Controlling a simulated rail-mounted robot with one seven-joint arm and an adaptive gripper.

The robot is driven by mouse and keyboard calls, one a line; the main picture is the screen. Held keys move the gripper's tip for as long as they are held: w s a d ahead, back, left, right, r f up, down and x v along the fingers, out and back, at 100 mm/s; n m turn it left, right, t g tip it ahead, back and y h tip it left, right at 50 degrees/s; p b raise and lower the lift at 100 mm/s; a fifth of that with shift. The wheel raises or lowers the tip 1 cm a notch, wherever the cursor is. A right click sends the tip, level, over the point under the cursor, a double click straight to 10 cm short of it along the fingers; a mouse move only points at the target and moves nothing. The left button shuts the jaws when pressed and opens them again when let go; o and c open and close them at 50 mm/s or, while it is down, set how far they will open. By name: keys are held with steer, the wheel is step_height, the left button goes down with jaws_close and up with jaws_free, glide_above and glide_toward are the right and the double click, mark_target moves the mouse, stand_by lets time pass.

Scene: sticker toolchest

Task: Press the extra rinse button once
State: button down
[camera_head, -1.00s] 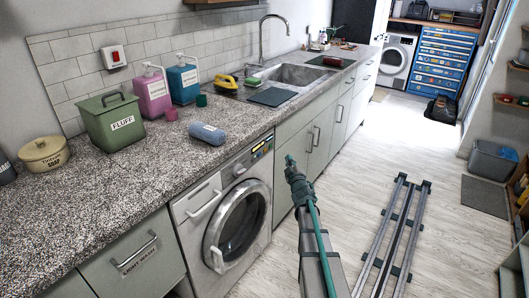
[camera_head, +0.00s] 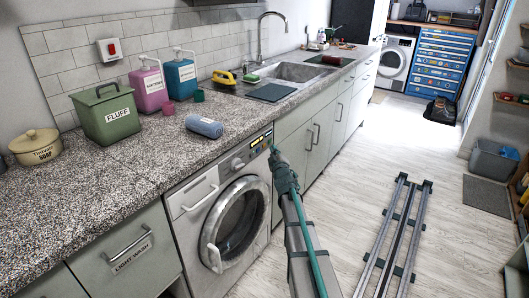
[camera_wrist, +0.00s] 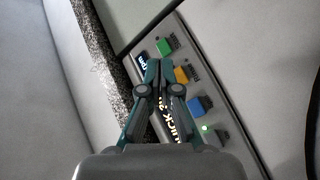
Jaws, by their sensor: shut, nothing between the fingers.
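The front-loading washing machine (camera_head: 232,222) stands under the counter, its control strip (camera_head: 260,140) at the top right of its front. In the wrist view the panel carries a green button (camera_wrist: 166,45), a yellow button (camera_wrist: 182,75), a blue button (camera_wrist: 200,104), a darker control with a lit green light (camera_wrist: 220,137) and a lit display. The small labels beside the buttons are too blurred to read, so I cannot tell which is extra rinse. My gripper (camera_wrist: 158,66) is shut and empty, its tips over the panel between display and colored buttons. Contact cannot be told.
The speckled countertop (camera_head: 100,185) overhangs the machine, its edge close to my gripper. On it are a green FLUFF box (camera_head: 107,118), a blue rolled cloth (camera_head: 204,127) and pump bottles. Cabinets (camera_head: 300,145) stand right of the machine.

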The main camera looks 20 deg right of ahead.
steer(key=shift+w+a+b, duration=0.4)
steer(key=shift+w, duration=0.2)
steer(key=shift+w+a+b, duration=0.45)
steer(key=shift+w+b, duration=0.2)
steer(key=shift+b, duration=0.35)
stand_by(2.0)
steer(key=shift+s, duration=0.1)
steer(key=shift+s+d+r+p, duration=0.15)
steer(key=shift+s+d+p, duration=0.25)
steer(key=shift+p, duration=0.4)
steer(key=shift+s, duration=0.2)
